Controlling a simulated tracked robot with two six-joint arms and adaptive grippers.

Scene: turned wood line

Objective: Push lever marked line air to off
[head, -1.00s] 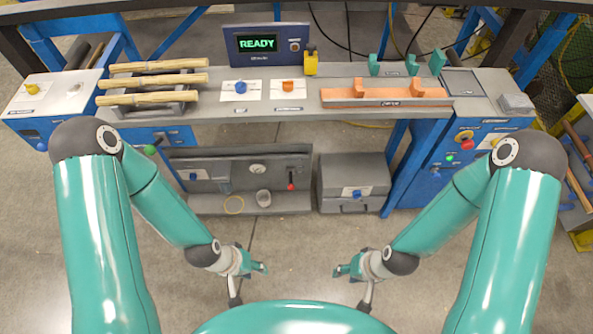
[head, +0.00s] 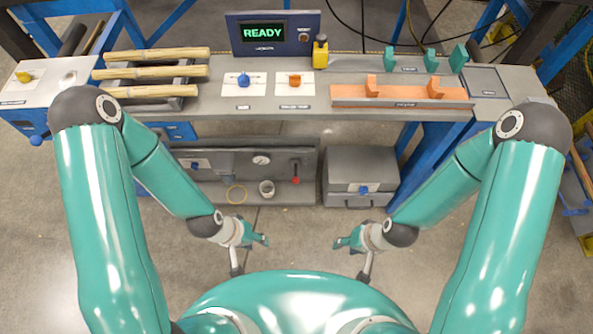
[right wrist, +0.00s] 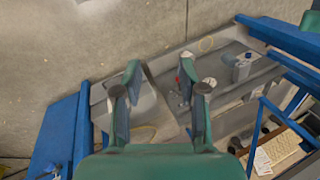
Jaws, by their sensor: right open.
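A lever with a red ball end (head: 295,180) stands on the lower shelf unit under the bench, right of a round white gauge (head: 262,160). No line air marking is readable. The red lever also shows in the right wrist view (right wrist: 179,80), between the fingers in the picture but well beyond them. My left gripper (head: 263,240) hangs low in front of the bench, apart from everything; its finger gap is unclear. My right gripper (head: 340,243) is open and empty, also well short of the shelf; its spread fingers show in the right wrist view (right wrist: 162,88).
The bench top holds turned wood rods (head: 152,72), a blue knob (head: 244,80), an orange knob (head: 295,79) and a READY display (head: 263,33). A grey box (head: 358,178) stands right of the shelf unit. A cup (head: 267,188) and a ring (head: 236,194) are on the shelf. Floor before it is clear.

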